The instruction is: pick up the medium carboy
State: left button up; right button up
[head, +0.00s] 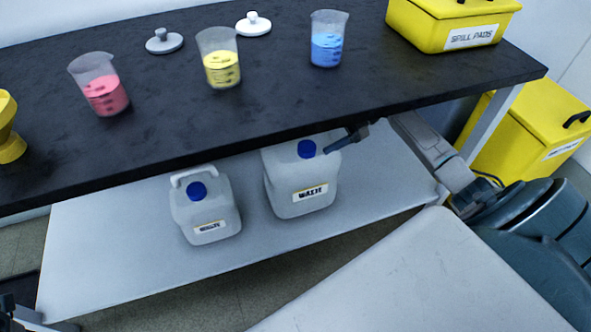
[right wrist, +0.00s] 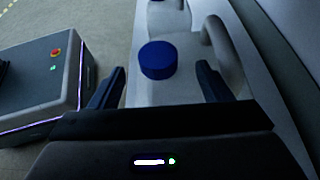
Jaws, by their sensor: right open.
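Two whitish carboys with blue caps and WASTE labels stand upright on the grey shelf under the bench. The larger carboy (head: 290,201) is on the right, its top partly hidden by the bench edge. The smaller carboy (head: 205,216) is on the left, with its handle showing. I cannot tell from size alone which is the medium one. My right gripper (head: 347,139) is open at the top of the larger carboy. In the right wrist view, a blue cap (right wrist: 158,60) and a grey handle (right wrist: 224,52) lie ahead of the open fingers (right wrist: 158,86). Nothing is held.
The black bench (head: 160,126) overhangs the shelf (head: 110,250). It carries pink (head: 104,92), yellow (head: 221,66) and blue (head: 327,48) beakers and a yellow spill pads box (head: 440,25). Another yellow bin (head: 535,130) stands at right. A dark piece at bottom left may be my left gripper.

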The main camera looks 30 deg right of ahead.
aim_at(312, 145)
jog(key=b+x, duration=0.2)
jog(key=x, duration=0.4)
jog(key=shift+a+f, duration=0.25)
jog(key=shift+a, duration=0.05)
jog(key=shift+r, duration=0.1)
grip_shut()
